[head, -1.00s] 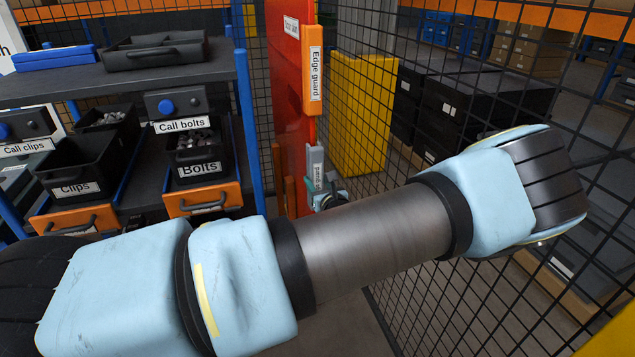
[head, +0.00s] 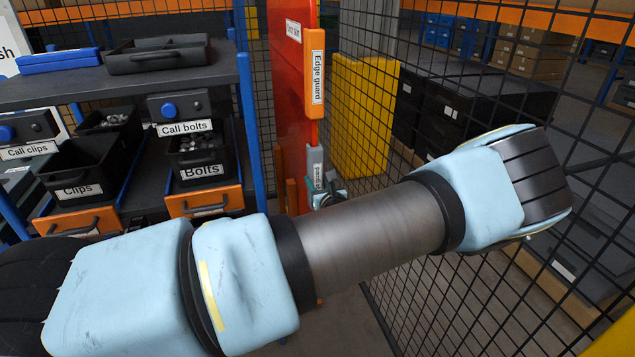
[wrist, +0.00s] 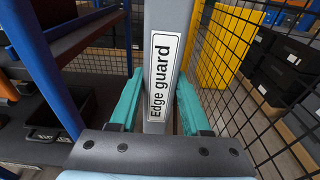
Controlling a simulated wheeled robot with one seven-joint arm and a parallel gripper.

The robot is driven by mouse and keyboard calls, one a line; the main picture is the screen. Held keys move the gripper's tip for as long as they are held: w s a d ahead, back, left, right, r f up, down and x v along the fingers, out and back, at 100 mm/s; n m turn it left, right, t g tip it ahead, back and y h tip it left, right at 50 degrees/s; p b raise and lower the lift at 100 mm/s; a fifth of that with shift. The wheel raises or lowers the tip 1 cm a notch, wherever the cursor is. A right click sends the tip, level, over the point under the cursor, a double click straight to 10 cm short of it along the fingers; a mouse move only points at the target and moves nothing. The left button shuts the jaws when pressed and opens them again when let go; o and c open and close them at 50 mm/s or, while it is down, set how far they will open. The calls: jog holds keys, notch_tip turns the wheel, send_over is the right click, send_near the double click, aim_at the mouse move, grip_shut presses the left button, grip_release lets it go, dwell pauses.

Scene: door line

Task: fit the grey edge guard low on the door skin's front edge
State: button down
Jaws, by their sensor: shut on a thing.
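The red door skin (head: 290,120) stands upright in the middle of the head view. An orange edge guard (head: 315,75) sits high on its front edge. The grey edge guard (head: 315,160) is upright below the orange one, close to the same edge; I cannot tell whether it touches the skin. In the wrist view the grey guard (wrist: 163,65), labelled "Edge guard", stands between the teal fingers of my gripper (wrist: 157,100), which is shut on it. In the head view my gripper (head: 322,190) is small and partly hidden behind my arm. The door skin's lower part is also hidden there.
A shelf rack (head: 150,75) with bins of clips and bolts stands at left, its blue post (head: 247,110) near the door. A black mesh fence (head: 480,190) runs along the right.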

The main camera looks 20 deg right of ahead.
jog(key=shift+w, duration=0.1)
dwell(0.3)
jog(key=shift+c, duration=1.4)
grip_release()
jog(key=s+a+r+b, duration=0.1)
jog(key=s+b, duration=0.2)
jog(key=s, duration=0.7)
jog(key=shift+s+a+r, duration=0.15)
jog(key=shift+s, duration=0.15)
